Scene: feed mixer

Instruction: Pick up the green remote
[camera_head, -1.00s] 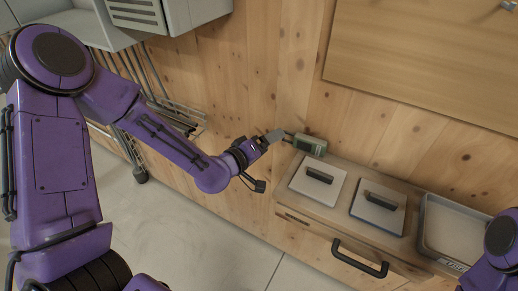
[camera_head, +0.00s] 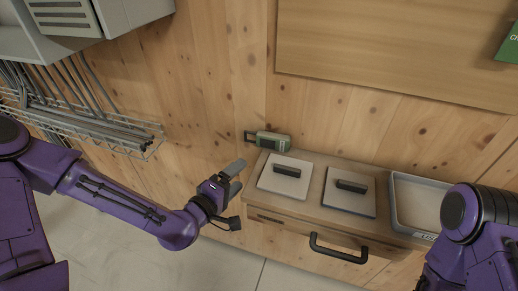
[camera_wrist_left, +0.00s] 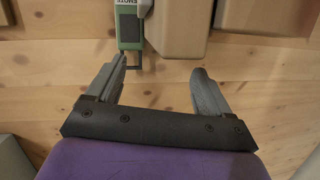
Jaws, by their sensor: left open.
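The green remote (camera_head: 270,141) hangs on or rests against the wooden wall at the back left corner of the wooden cabinet. It has a grey face and a dark loop at its left end. My left gripper (camera_head: 238,175) is open and empty, in front of and a little below-left of the remote, apart from it. In the left wrist view the remote (camera_wrist_left: 131,22) shows at the top, with its loop close to the left finger of my gripper (camera_wrist_left: 160,75). My right gripper is outside the frames; only part of my right arm shows.
Two pale square lids with dark handles, a left one (camera_head: 272,185) and a right one (camera_head: 362,203), lie on the wooden cabinet top (camera_head: 318,170). A grey tray (camera_head: 398,210) is at its right. A black drawer handle (camera_head: 338,250) sticks out in front. A wire rack (camera_head: 130,140) is at left.

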